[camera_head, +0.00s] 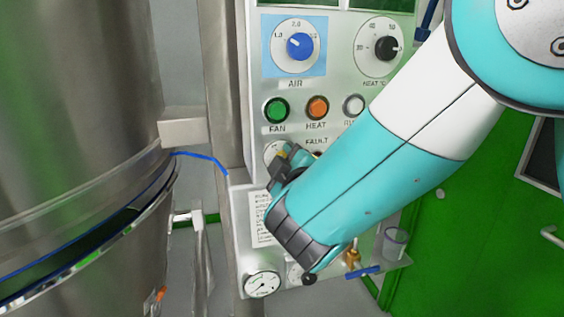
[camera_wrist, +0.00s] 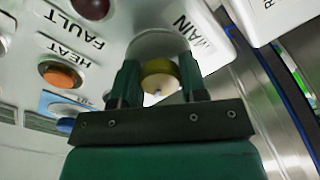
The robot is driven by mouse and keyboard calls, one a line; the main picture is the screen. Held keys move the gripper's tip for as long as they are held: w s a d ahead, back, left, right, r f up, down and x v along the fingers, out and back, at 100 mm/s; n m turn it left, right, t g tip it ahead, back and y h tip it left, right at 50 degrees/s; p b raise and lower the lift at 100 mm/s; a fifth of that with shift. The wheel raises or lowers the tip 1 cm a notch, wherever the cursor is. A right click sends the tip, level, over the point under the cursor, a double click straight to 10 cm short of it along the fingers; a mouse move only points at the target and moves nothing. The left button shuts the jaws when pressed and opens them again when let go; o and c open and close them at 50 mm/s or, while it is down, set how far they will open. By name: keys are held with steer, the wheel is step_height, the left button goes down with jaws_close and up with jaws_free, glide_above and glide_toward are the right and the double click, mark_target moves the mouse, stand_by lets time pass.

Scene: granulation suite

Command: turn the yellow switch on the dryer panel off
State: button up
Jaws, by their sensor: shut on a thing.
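The dryer panel (camera_head: 340,95) is a pale metal face with knobs and buttons. The yellow switch (camera_wrist: 160,78) is a round yellow knob on a grey base, with the label MAIN beside it in the wrist view. My gripper (camera_wrist: 158,82) has its two dark green fingers on either side of the knob, shut on it. In the head view my gripper (camera_head: 285,160) reaches the panel's lower left, and a bit of yellow shows between its fingers. The arm and gripper hide most of the switch there. A small white mark shows on the knob's face.
Above are the blue AIR knob (camera_head: 300,46), black heat knob (camera_head: 386,48), green FAN button (camera_head: 276,110), orange HEAT button (camera_head: 317,108) and a whitish button (camera_head: 354,106). A gauge (camera_head: 262,284) sits below. A steel vessel (camera_head: 75,120) stands at left, and a clear cup (camera_head: 395,243) at lower right.

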steer(key=shift+s+a+n, duration=0.1)
steer(key=shift+n, duration=0.2)
steer(key=o, duration=0.9)
steer(key=shift+o, duration=0.2)
